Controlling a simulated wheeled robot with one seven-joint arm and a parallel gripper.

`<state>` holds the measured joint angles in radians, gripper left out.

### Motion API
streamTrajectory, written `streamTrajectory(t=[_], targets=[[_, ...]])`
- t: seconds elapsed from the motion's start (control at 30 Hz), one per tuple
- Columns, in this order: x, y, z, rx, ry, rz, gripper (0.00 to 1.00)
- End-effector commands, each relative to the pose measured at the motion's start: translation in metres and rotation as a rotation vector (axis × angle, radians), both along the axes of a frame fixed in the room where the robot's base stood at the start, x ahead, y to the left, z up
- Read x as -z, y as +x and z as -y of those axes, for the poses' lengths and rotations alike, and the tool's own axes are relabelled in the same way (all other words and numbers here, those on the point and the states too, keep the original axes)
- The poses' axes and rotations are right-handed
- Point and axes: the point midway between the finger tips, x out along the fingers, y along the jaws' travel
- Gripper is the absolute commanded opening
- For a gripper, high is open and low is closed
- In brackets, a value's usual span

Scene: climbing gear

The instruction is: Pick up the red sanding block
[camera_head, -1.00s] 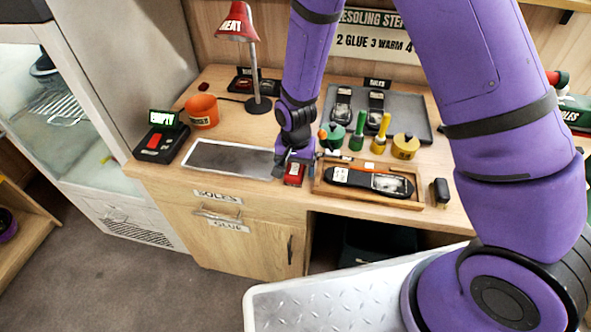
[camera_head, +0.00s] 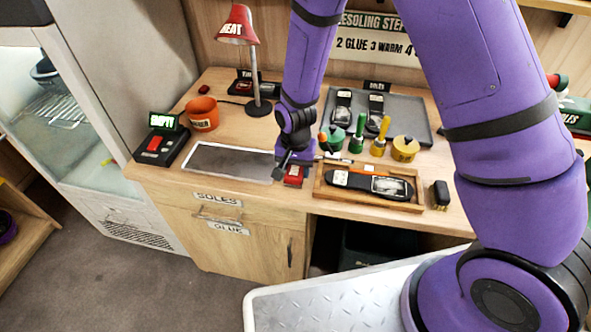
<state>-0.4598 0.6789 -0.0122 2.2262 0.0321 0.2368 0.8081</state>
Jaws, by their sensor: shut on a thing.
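The red sanding block (camera_head: 294,176) is on the wooden workbench, between the grey mat and the wooden tray. My gripper (camera_head: 291,164) is over it, pointing down, with its jaws shut on the block. The fingers partly hide the block's upper part. The block is at or very near the bench top; I cannot tell whether there is a gap under it.
The wooden tray (camera_head: 368,200) with a black shoe lies close on the right, a small brush (camera_head: 440,195) beyond it. The grey mat (camera_head: 230,161) on the left is bare. Green and yellow tools and pots (camera_head: 405,148) stand behind the tray.

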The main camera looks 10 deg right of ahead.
Motion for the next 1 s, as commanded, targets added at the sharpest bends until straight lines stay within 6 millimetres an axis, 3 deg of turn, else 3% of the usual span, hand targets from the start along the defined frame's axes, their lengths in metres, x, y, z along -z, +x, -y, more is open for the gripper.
streamTrajectory(t=[0.5,0.7,1.0], targets=[[-0.077,0.000,-0.001,0.000,0.002,0.003,0.29],[-0.091,0.000,0.000,0.000,0.001,0.001,0.29],[-0.093,0.000,0.000,0.000,0.000,0.000,0.29]])
